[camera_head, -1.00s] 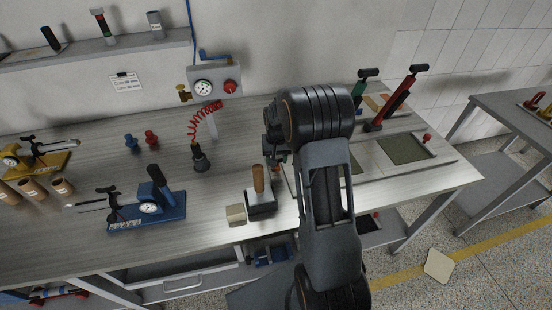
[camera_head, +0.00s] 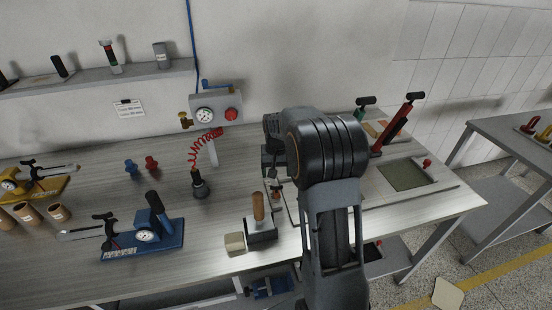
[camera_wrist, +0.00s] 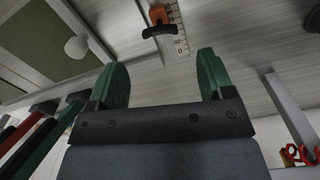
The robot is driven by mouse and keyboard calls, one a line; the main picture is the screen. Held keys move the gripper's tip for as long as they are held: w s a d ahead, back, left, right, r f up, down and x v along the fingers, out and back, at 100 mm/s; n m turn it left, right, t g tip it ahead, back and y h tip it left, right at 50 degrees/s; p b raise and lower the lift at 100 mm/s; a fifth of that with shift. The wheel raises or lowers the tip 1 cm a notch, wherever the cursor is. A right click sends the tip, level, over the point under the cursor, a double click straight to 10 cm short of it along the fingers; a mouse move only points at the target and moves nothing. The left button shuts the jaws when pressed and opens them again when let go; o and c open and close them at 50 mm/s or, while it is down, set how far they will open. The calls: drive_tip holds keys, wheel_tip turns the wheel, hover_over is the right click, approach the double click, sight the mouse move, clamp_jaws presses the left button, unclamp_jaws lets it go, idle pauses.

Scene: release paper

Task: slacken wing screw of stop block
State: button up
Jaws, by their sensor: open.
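In the wrist view an orange stop block (camera_wrist: 158,14) sits on a pale ruler scale (camera_wrist: 178,25). A dark wing screw (camera_wrist: 160,31) sticks out from the block's near side. My gripper (camera_wrist: 163,75) has two green fingers, spread wide with nothing between them. The wing screw lies beyond the fingertips, roughly in line with the gap, and the fingers appear clear of it. In the head view my arm hides most of the area around the block, and the fingers cannot be made out clearly there.
In the head view a block with a wooden handle (camera_head: 258,208) stands left of my arm. A blue-based gauge (camera_head: 142,240), a red coiled hose (camera_head: 205,143) and a red pump (camera_head: 398,122) share the bench. A green mat panel (camera_head: 408,174) lies at right.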

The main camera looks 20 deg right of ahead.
wheel_tip(320, 180, up, 7)
idle(0.3)
idle(0.5)
